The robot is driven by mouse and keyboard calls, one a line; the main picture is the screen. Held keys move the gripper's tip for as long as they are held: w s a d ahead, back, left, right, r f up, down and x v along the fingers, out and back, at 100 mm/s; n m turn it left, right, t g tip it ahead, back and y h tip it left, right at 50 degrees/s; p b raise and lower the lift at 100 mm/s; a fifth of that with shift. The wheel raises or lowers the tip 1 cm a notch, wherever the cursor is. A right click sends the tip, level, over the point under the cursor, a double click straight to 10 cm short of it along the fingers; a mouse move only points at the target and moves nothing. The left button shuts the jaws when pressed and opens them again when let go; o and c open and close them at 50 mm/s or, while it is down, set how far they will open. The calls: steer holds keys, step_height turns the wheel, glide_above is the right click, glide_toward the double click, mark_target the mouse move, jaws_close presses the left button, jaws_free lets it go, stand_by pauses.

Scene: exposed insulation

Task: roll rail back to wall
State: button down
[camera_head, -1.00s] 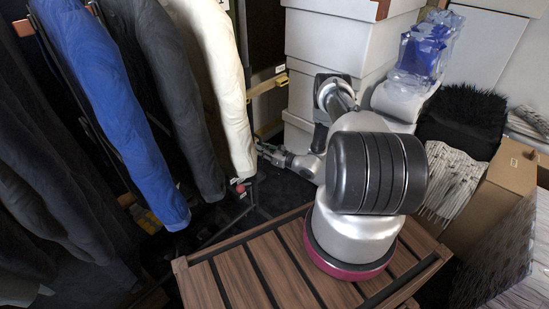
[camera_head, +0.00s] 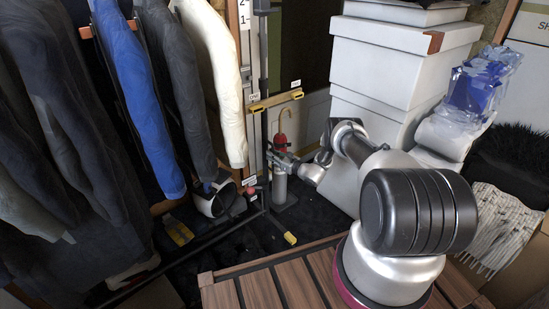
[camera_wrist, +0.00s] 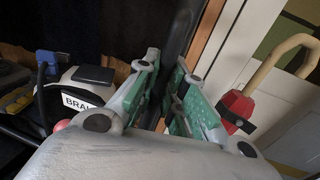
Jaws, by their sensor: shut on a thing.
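The clothes rail is a dark frame hung with dark, blue, grey and cream jackets at the left. Its near upright post (camera_head: 263,70) stands in front of the wall (camera_head: 305,45), and a foot with a yellow end (camera_head: 290,238) reaches toward me. My gripper (camera_head: 274,160) is at the lower part of this post. In the wrist view, my green-padded fingers (camera_wrist: 168,95) are on both sides of the dark post (camera_wrist: 181,40) and shut on it. The exact contact is partly hidden by the fingers. The blue jacket (camera_head: 140,95) hangs among the others.
White boxes (camera_head: 385,60) are stacked at the right. A yellow bar (camera_head: 275,101) is on the wall. Dark floor shows around the rail's foot.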

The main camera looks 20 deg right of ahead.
steer(key=shift+w+r, duration=0.1)
steer(key=shift+w, duration=0.05)
steer(key=c, duration=1.5)
jaws_free()
steer(key=v, duration=1.2)
